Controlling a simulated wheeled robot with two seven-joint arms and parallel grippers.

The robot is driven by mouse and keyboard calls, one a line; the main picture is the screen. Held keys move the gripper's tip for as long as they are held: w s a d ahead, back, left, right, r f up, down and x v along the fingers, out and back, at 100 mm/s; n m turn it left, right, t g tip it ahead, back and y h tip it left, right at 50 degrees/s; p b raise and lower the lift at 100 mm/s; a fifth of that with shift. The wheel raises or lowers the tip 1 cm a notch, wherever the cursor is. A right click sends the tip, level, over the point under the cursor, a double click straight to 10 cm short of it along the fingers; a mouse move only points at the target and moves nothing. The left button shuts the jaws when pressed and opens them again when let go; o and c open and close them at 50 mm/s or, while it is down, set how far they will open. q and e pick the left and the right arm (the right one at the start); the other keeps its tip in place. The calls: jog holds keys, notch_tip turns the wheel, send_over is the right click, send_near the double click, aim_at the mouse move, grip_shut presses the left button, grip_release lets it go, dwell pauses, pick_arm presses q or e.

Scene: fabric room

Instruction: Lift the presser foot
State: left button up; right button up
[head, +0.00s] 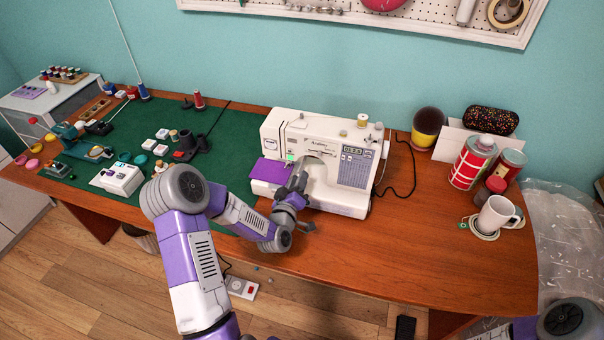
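The white sewing machine (338,133) stands on the wooden table in the head view. Purple fabric (268,171) lies on its bed at the left, under the needle end. A small green light shows on the machine's front by the needle area. My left gripper (299,178) is at the front of the machine, close to the needle area and right of the fabric. It is small and partly hidden by its own wrist, so its finger opening is unclear. The presser foot and its lever cannot be made out. My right gripper is out of view; only part of my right arm shows at the bottom right.
A green mat (228,128) with sewing supplies covers the table's left. A white mug (495,213), a red-and-white can (472,162) and a yellow pot (427,127) stand at the right. The table (430,250) is clear in front of the machine's right side.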

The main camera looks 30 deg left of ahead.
pick_arm(q)
jog(key=shift+x, duration=2.1)
jog(key=shift+c, duration=0.5)
grip_shut()
